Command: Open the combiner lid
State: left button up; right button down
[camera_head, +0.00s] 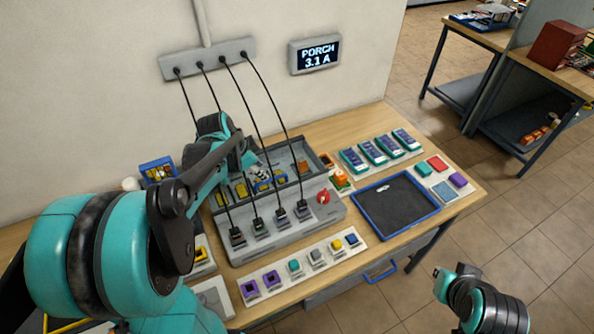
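The combiner is a grey box (333,207) on the wooden bench, with a sloped front where several black cable plugs sit and a red knob (323,196). Its upper part (312,184) is a dark-rimmed frame, with yellow, blue and orange parts showing inside. I cannot tell whether a clear lid covers it. My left arm reaches over the combiner's left side, and my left gripper (254,160) is at its back edge, partly hidden by my arm. Its finger opening and any contact are unclear. My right gripper (452,275) is away from the combiner, beyond the bench's front edge.
Several black cables hang from a wall socket strip (208,59) to the combiner. A strip of coloured blocks (317,257) lies in front. A blue-rimmed dark tray (396,207) and several teal modules (373,152) are to the right. A wall display (319,53) reads "PORCH 3.1 A".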

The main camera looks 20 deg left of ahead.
aim_at(272, 179)
pick_arm(q)
jog(key=b+x, duration=0.2)
jog(key=x, duration=0.6)
jog(key=shift+w+d, duration=0.15)
jog(key=shift+w, duration=0.1)
jog(key=shift+r, duration=0.1)
grip_shut()
